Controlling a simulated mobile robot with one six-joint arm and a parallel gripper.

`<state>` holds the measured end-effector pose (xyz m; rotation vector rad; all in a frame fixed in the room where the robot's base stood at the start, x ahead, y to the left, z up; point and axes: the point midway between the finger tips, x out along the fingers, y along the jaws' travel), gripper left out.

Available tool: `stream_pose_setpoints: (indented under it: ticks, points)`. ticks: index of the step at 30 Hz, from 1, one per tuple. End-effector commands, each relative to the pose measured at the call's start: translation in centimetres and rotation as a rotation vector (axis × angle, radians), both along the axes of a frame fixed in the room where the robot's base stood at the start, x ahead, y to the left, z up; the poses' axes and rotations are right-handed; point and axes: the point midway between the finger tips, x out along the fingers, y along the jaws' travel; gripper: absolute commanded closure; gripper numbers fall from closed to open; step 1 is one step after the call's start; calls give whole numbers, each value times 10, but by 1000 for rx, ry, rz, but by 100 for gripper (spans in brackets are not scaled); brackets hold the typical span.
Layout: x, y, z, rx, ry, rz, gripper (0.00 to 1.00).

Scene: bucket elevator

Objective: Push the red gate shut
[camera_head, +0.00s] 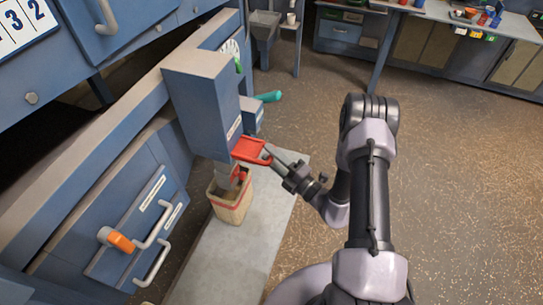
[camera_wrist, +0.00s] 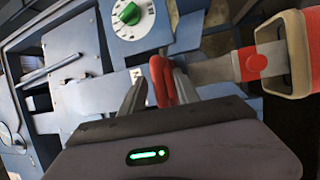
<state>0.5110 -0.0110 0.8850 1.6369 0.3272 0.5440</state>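The red gate (camera_head: 249,149) is a flat red plate with a loop handle, sticking out from the lower end of a blue housing (camera_head: 205,105). My gripper (camera_head: 268,152) is at the handle end of the gate, reaching in from the right. In the wrist view, the red loop handle (camera_wrist: 162,80) lies between the two fingers of my gripper (camera_wrist: 157,88). The fingers stand apart; the handle is close to the right finger, with a gap to the left one. Whether the right finger touches it, I cannot tell.
A teal handle (camera_head: 268,96) sticks out behind the gate. The floor to the right is open.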

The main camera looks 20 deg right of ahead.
Motion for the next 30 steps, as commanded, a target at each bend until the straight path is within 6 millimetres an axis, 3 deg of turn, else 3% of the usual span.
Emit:
stream_pose_setpoints:
  ticks: [2,7,30]
  points:
    - [0,0,0,0,0,0,66]
    - [0,0,0,0,0,0,100]
    - [-1,0,0,-1,1,1,100]
